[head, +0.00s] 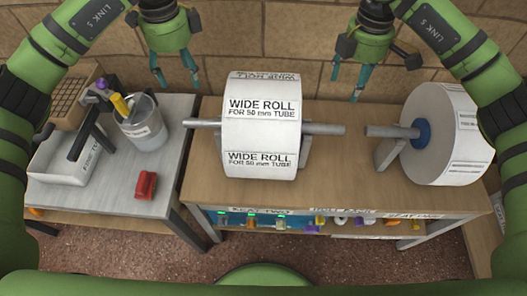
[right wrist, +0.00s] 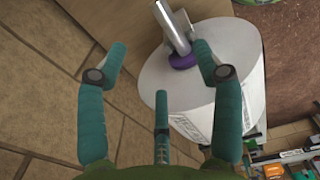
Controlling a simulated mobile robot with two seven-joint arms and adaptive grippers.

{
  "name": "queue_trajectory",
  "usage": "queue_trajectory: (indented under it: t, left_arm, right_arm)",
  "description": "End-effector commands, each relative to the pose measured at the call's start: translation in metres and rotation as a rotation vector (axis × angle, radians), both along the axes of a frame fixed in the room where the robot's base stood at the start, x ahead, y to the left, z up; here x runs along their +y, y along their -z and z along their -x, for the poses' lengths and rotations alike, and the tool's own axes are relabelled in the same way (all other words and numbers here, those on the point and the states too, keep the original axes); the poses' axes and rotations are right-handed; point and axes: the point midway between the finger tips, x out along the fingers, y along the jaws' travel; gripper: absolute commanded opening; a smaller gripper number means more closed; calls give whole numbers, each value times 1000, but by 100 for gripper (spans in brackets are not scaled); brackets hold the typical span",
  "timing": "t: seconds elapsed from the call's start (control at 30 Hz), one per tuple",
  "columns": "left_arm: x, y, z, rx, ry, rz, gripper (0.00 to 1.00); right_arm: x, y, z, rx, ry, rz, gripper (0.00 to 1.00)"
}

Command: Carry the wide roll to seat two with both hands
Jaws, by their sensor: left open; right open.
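The wide roll (head: 262,137) is a white cylinder lettered "WIDE ROLL FOR 50 mm TUBE". It sits on a grey bar (head: 322,128) that sticks out at both ends, above the wooden bench; supports below are mostly hidden. My left gripper (head: 177,80) is open and empty, behind and left of the roll. My right gripper (head: 347,86) is open and empty, behind and right of it. In the right wrist view its fingers (right wrist: 160,62) are spread before a white roll (right wrist: 225,70) with a purple hub and grey bar, apparently the wide roll. A bench-edge label (head: 262,211) seems to read "SEAT TWO".
Another white roll (head: 442,135) with a blue hub stands on the bench's right. A grey side table (head: 120,197) at left holds a white tray (head: 62,165), a clear jar (head: 143,125) and a red block (head: 146,184). A brick wall stands close behind.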

Motion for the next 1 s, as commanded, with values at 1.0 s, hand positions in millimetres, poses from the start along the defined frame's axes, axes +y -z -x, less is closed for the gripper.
queue_trajectory:
  t: [1.0]
  left_arm:
    - [0,-50,0,0,0,0,67]
  right_arm:
    - [0,-70,0,0,0,0,67]
